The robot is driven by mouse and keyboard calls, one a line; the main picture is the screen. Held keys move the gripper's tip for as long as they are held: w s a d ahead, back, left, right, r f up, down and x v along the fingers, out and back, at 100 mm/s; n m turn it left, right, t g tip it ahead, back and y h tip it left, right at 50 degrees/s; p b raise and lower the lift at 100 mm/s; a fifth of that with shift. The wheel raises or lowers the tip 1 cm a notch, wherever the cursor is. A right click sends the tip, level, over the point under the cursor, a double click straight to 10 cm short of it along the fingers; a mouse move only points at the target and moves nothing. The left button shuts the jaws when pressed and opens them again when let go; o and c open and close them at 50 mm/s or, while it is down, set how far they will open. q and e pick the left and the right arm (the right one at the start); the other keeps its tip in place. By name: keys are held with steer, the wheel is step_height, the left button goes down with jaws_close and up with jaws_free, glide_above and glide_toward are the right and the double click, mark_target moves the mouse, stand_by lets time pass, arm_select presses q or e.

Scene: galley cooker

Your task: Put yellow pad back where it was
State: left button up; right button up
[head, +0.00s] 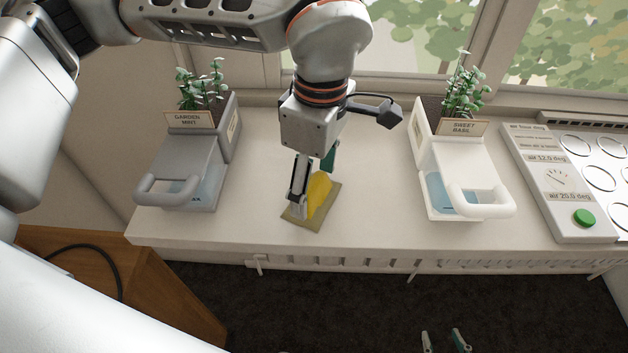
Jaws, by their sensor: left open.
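The yellow pad (319,193) stands on edge on a flat olive-coloured square (316,220) on the white counter. My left gripper (312,188) points down over it and is open. Its grey finger is to the left of the pad and its green-tipped finger is behind it, so the pad shows between them. The grey finger hides part of the pad; I cannot tell whether either finger touches it. My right gripper (443,341) shows only its two fingertips at the bottom edge, apart and with nothing visible between them.
A grey planter labelled Garden Mint (194,150) stands to the left. A white planter labelled Sweet Basil (455,165) stands to the right. A panel with a green button (584,218) is at far right. The counter between the planters is otherwise clear. A rail (380,264) runs below its front edge.

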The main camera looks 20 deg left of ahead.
mark_target(317, 184)
arm_select(q)
step_height(317, 184, up, 12)
steer(key=p, duration=0.1)
steer(key=shift+d+f, duration=0.2)
stand_by(0.5)
